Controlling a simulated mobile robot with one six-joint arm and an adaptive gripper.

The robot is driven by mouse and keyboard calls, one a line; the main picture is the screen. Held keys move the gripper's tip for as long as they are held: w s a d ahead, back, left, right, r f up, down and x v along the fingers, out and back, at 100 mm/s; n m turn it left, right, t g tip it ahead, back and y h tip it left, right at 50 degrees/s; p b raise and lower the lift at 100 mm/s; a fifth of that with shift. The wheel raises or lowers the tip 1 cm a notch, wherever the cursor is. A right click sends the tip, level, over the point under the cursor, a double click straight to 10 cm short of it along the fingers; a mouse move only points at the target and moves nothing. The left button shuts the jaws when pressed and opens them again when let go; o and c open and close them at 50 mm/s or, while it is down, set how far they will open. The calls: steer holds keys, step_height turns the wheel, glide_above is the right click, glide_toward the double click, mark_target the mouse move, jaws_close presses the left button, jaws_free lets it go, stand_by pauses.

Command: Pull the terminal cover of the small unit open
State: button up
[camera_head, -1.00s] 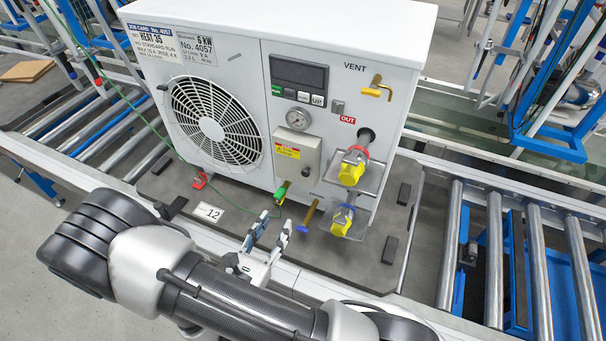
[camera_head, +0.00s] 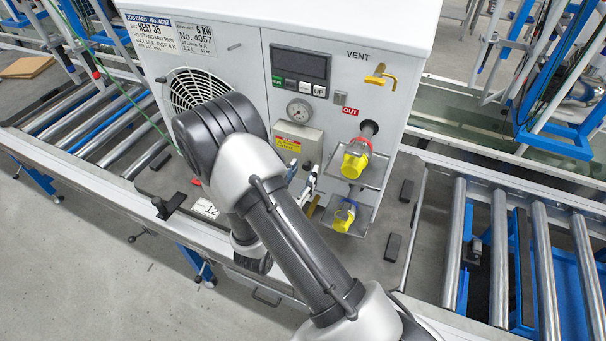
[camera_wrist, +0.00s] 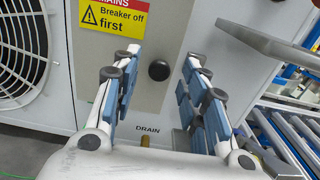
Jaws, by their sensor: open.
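The small unit (camera_head: 340,30) is a white box with a fan grille. Its terminal cover (camera_head: 312,142) is a grey box with a red and yellow label, flush and closed as far as I can see. In the wrist view the cover (camera_wrist: 168,35) carries a round black knob (camera_wrist: 159,70). My gripper (camera_head: 303,174) is open in front of the cover's lower part. In the wrist view the two blue-padded fingers (camera_wrist: 160,75) stand either side of the knob, with gaps; nothing is held. My arm hides the lower fan and the lower left of the unit.
Yellow-capped ports (camera_head: 354,162) on metal brackets stick out right of the cover, close to my gripper. A brass drain fitting (camera_wrist: 145,140) sits below it. A yellow vent valve (camera_head: 381,75) is above right. Roller conveyors (camera_head: 500,250) flank the unit.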

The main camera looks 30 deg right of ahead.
steer(key=shift+w+d, duration=0.3)
steer(key=shift+d, duration=0.05)
jaws_close()
stand_by(0.4)
